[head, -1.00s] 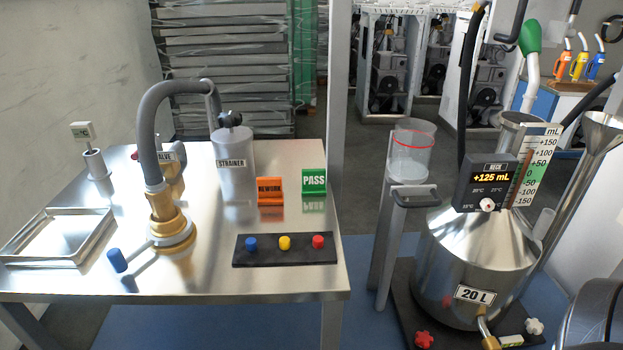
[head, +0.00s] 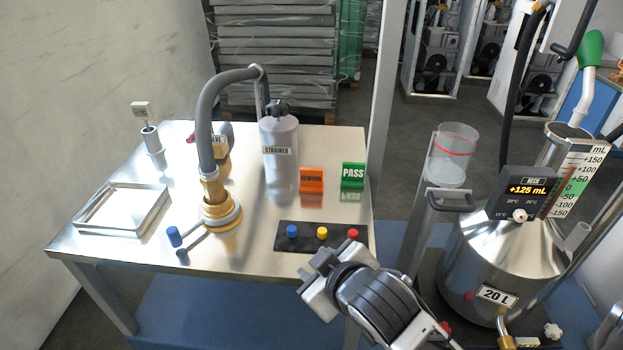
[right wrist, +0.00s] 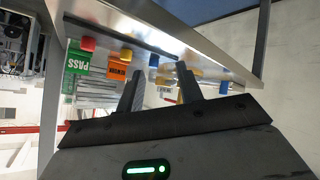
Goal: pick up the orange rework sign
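The orange rework sign (head: 312,180) stands upright on the steel table, between the strainer and the green pass sign (head: 353,175). It also shows in the right wrist view (right wrist: 118,68), beyond my fingers. My right gripper (head: 318,268) is at the table's front edge, below and in front of the sign and apart from it. In the right wrist view its two fingers (right wrist: 160,85) are spread with nothing between them. My left gripper is not in view.
A black strip (head: 322,238) with blue, yellow and red buttons lies between my right gripper and the sign. The grey strainer (head: 280,150) stands close left of the sign. A hose with a brass fitting (head: 220,212) is further left. A steel vessel (head: 490,250) stands right of the table.

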